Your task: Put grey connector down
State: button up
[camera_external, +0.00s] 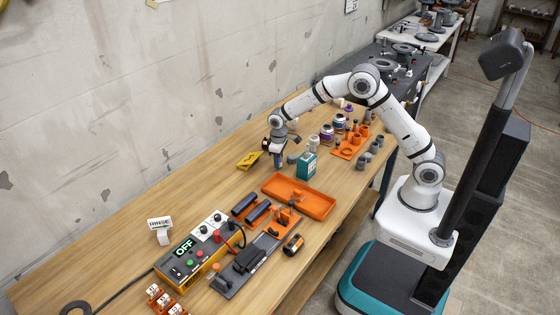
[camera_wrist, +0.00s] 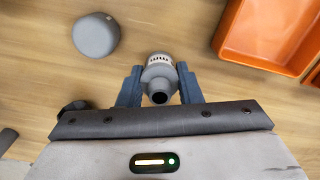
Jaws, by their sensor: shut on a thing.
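My gripper (camera_wrist: 160,88) is shut on the grey connector (camera_wrist: 158,68), which sits between its two dark blue fingers in the wrist view. The connector has a round open end facing the camera and a pale band with dark marks. In the external view my gripper (camera_external: 279,160) hangs low over the wooden table (camera_external: 130,240), left of the green and white box. The connector is too small and covered there to make out. I cannot tell whether the connector touches the table.
A grey rounded piece (camera_wrist: 96,35) lies left of my gripper in the wrist view. An orange tray (camera_external: 298,196) stands to the front right. A yellow object (camera_external: 249,160) lies left of my gripper, and a green and white box (camera_external: 306,165) stands to its right. Bare wood lies further left.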

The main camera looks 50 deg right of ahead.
jog(key=shift+f, duration=0.35)
jog(key=shift+f, duration=0.25)
jog(key=o, duration=1)
jog(key=shift+r, duration=0.1)
